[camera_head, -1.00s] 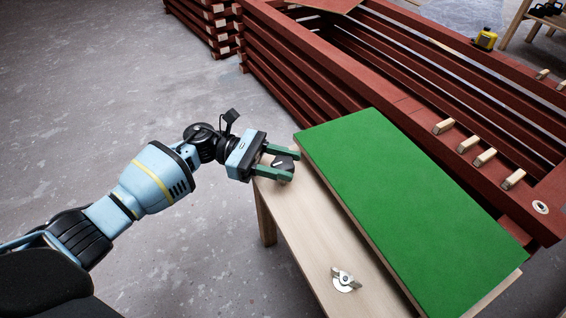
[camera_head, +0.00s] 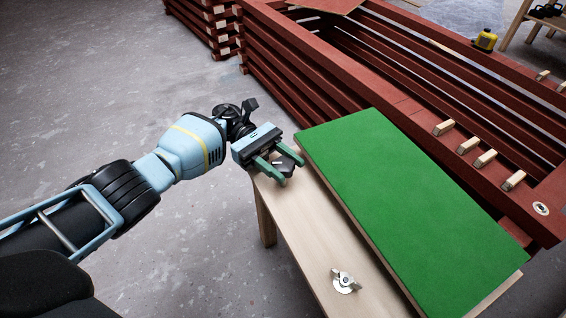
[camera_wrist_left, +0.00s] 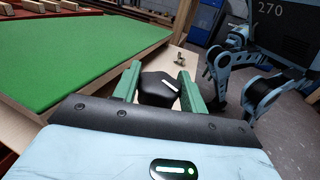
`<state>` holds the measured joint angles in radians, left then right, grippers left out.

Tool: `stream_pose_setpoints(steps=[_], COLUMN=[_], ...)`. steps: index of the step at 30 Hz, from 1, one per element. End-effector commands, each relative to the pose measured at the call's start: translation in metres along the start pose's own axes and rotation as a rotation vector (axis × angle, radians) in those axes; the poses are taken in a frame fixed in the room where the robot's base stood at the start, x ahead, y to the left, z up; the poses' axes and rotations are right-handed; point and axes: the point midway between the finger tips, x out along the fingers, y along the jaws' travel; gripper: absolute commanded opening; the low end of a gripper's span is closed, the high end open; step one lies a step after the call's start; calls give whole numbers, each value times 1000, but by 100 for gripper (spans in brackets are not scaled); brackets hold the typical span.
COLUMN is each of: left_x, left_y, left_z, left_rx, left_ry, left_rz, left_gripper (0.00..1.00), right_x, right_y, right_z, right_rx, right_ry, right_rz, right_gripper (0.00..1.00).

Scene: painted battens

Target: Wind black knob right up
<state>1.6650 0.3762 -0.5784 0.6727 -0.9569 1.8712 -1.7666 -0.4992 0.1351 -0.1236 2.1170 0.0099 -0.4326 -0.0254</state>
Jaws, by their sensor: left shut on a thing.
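The black knob (camera_wrist_left: 156,90) sits at the far end of the pale wooden bench top (camera_head: 300,222), with a white mark on its upper face. In the head view the knob (camera_head: 291,158) shows partly behind the fingers. My left gripper (camera_head: 283,164) is shut on the knob, its two green fingers on opposite sides. The fingers also show around it in the left wrist view (camera_wrist_left: 157,84). My right gripper is not in view.
A green board (camera_head: 400,205) lies on the bench beside the knob. A metal wing-shaped fitting (camera_head: 344,281) stands nearer on the bench top. Grey floor is clear at left.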

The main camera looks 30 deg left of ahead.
Motion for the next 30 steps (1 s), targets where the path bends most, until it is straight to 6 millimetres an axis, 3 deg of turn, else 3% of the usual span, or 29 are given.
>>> stream_pose_setpoints(steps=[14, 15, 19, 30], left_x=[1, 1, 1, 1], left_y=[0, 0, 0, 0], left_z=[-1, -1, -1, -1], left_rx=[-1, -1, -1, 0], left_ry=[2, 2, 1, 1], left_rz=[-10, -10, -10, -8], left_gripper=[20, 46, 63, 63], right_x=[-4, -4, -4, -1], right_y=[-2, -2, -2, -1], right_z=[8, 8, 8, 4], right_rx=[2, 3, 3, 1], right_ry=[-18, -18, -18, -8], right_rz=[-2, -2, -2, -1], right_gripper=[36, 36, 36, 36])
